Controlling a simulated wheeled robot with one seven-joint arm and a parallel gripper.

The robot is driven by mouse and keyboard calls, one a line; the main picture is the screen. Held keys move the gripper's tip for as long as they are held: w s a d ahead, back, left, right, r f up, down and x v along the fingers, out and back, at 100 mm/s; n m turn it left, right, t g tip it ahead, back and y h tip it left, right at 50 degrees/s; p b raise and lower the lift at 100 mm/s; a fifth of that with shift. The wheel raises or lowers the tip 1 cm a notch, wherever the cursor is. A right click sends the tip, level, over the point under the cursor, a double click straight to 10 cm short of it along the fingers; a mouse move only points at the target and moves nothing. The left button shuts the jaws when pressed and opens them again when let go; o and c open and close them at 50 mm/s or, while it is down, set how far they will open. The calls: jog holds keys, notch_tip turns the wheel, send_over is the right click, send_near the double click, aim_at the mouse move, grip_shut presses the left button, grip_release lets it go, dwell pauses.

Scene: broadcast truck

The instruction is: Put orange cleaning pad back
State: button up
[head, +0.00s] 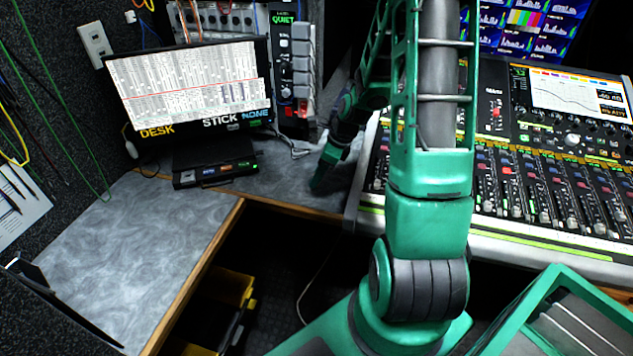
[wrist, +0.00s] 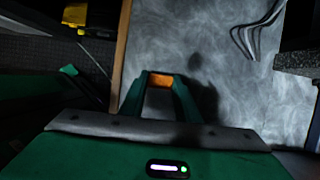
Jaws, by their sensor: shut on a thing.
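The orange cleaning pad (wrist: 161,80) shows in the wrist view as a small orange patch between the tips of my gripper (wrist: 160,84). My gripper is shut on it, over the grey mottled desk (wrist: 225,75) near its wooden front edge. A dark shadow lies on the desk to the right of the fingers. I cannot tell whether the pad touches the desk. In the head view my gripper (head: 322,178) is at the desk's back right, beside the mixing console, partly hidden by my arm. The pad cannot be made out there.
A monitor (head: 190,85) stands on a black box (head: 215,172) at the desk's back. The mixing console (head: 540,165) fills the right. Cables (wrist: 258,30) lie on the desk. A yellow-black crate (head: 228,300) sits below the desk edge. The desk's left part is clear.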

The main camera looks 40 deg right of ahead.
jog(key=shift+f, duration=1.3)
jog(key=shift+f, duration=0.1)
jog(key=o, duration=1.1)
jog(key=v, duration=1.2)
jog(key=s+a+r+n+g+h, duration=0.1)
jog(key=s+a+r+n, duration=0.1)
jog(key=s+r+n, duration=0.2)
jog(key=s+a+r+n+g, duration=0.1)
jog(key=s+r+n, duration=0.3)
jog(key=s+n, duration=0.6)
jog(key=s+a+r+n+g+h, duration=0.1)
jog(key=s+a+r+n, duration=0.2)
jog(key=s+n, duration=0.4)
jog(key=s+r, duration=0.1)
jog(key=s, duration=0.2)
jog(key=shift+s+n+h, duration=0.3)
jog(key=shift+s+n, duration=0.05)
jog(key=shift+n, duration=0.05)
